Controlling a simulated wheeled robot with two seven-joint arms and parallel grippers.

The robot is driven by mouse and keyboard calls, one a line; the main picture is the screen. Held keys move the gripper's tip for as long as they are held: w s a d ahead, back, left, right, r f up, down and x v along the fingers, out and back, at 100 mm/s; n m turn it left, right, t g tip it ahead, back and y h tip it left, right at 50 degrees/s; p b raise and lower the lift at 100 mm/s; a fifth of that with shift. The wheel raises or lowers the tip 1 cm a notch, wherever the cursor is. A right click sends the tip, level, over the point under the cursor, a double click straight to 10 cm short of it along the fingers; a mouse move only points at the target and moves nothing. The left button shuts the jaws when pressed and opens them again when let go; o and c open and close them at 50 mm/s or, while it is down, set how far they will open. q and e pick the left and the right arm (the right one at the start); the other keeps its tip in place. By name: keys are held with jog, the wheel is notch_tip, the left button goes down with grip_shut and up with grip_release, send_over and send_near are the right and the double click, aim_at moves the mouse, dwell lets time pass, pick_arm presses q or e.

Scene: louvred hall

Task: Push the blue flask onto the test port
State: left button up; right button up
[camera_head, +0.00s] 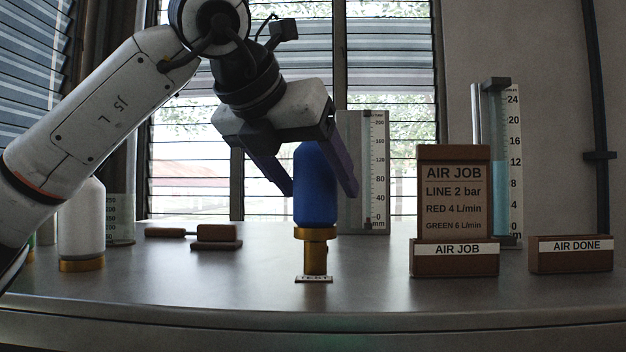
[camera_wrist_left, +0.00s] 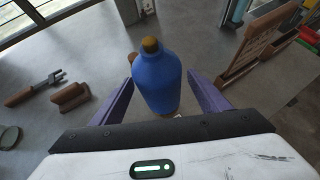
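The blue flask (camera_head: 315,188) stands upright above the brass test port (camera_head: 315,258), which has a small TEST label (camera_head: 314,279) at its foot. A wider gold collar sits between flask and port stem; I cannot tell how far the flask is pressed down. My left gripper (camera_head: 320,192) comes down from above with its two purple fingers apart, on either side of the flask. In the left wrist view the blue flask (camera_wrist_left: 156,82) lies between the fingers, with a visible gap on each side. My right gripper is not in view.
A white flask (camera_head: 82,220) stands at the left. The AIR JOB board (camera_head: 453,190) and AIR DONE block (camera_head: 570,254) are at the right. Gauges (camera_head: 375,180) stand behind. The front of the table is clear.

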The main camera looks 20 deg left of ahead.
aim_at(310, 145)
pick_arm(q)
jog(key=s+r+p, duration=0.1)
jog(key=r, duration=0.1)
jog(key=s+r+p, duration=0.1)
jog(key=r, duration=0.1)
jog(key=s+r+p, duration=0.1)
jog(key=r, duration=0.1)
jog(key=shift+s+a+p, duration=0.1)
jog(key=shift+a+p, duration=0.15)
jog(key=shift+p, duration=0.15)
